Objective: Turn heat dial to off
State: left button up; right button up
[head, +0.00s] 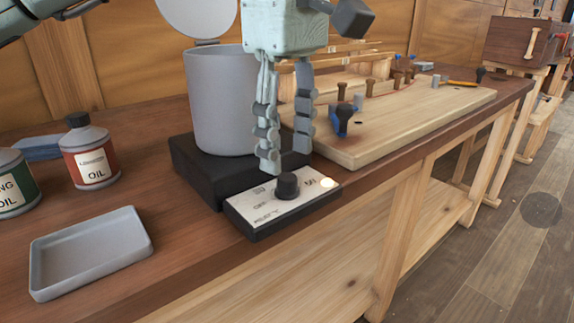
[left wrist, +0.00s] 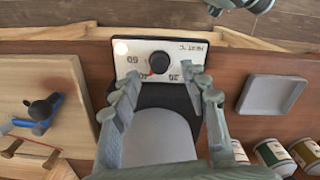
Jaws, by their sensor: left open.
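The heat dial is a black round knob (head: 287,186) on a pale control panel (head: 265,206) at the front of a black heater base. In the left wrist view the knob (left wrist: 159,62) appears with upside-down heat numbers around it. A red mark shows at its edge near the 40. A small lamp (head: 327,183) on the panel glows pale. My left gripper (head: 286,162) points down with its fingers apart, just above the knob. In the left wrist view its fingertips (left wrist: 163,82) lie either side of and short of the knob. Contact is not visible.
A grey pot (head: 215,100) with a raised lid stands on the heater base (head: 185,165) behind the panel. A grey tray (head: 90,250) and oil cans (head: 90,152) are left. A wooden board (head: 400,120) with pegs and tools is right. The bench edge is close in front.

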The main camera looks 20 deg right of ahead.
aim_at(287, 176)
pick_arm(q)
jog(key=shift+w+f, duration=0.1)
jog(key=shift+f, duration=1.95)
grip_shut()
